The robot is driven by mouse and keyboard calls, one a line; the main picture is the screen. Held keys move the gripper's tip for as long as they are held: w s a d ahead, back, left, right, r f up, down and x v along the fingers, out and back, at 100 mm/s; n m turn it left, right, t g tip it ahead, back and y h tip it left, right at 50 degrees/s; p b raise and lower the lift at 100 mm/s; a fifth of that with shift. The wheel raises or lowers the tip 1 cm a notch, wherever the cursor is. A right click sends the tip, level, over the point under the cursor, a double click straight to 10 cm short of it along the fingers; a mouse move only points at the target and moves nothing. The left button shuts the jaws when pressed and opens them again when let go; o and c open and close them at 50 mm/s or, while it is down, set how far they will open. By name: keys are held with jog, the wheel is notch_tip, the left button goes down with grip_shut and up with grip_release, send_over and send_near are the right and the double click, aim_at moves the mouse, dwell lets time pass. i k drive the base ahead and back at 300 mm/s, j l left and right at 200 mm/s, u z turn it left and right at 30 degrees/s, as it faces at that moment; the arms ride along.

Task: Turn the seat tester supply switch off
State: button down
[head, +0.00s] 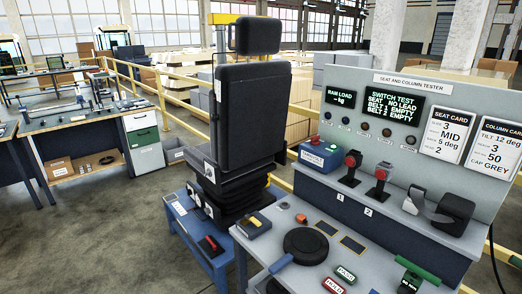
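The seat and column tester (400,128) is a grey panel on the right in the head view. Its two displays are lit: the ram load display (341,97) reads "- kg", and the switch test display (394,106) reads seat no lead, belt 1 and belt 2 empty. A blue box (320,156) with a red part on top and a white label stands at the panel's left end. Its label is too small to read, so I cannot tell whether it carries the supply switch or how that switch is set. My gripper is not in view.
Two red-topped buckles (351,161) stand right of the blue box. A black seat (250,110) stands on a blue trolley (214,253) left of the tester. A round black part (306,245) and labelled blocks (345,274) lie on the front worktop. Open floor lies left.

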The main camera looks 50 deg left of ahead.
aim_at(314, 140)
jog(key=u, duration=1.15)
jog(key=i+j, duration=0.35)
jog(key=j, duration=0.25)
